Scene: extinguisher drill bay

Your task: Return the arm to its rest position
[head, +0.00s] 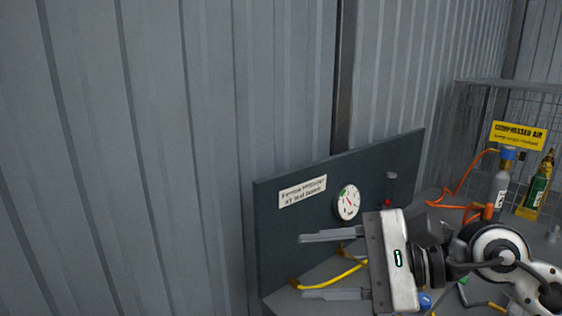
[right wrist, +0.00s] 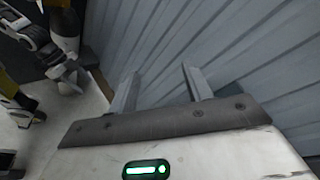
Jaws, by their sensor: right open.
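My right gripper (head: 330,266) is at the lower right of the head view, its two fingers pointing left and spread well apart. It is open and nothing is between the fingers. It is in front of a dark panel (head: 275,240) that carries a round white gauge (head: 347,202) and a white label (head: 303,191). In the right wrist view the gripper (right wrist: 160,88) also shows its two fingers apart, with only the grey corrugated wall (right wrist: 230,40) behind them. My left gripper does not show in the head view.
A yellow hose (head: 345,272) runs below the gauge, close to the right gripper. The left side shows only bare wall.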

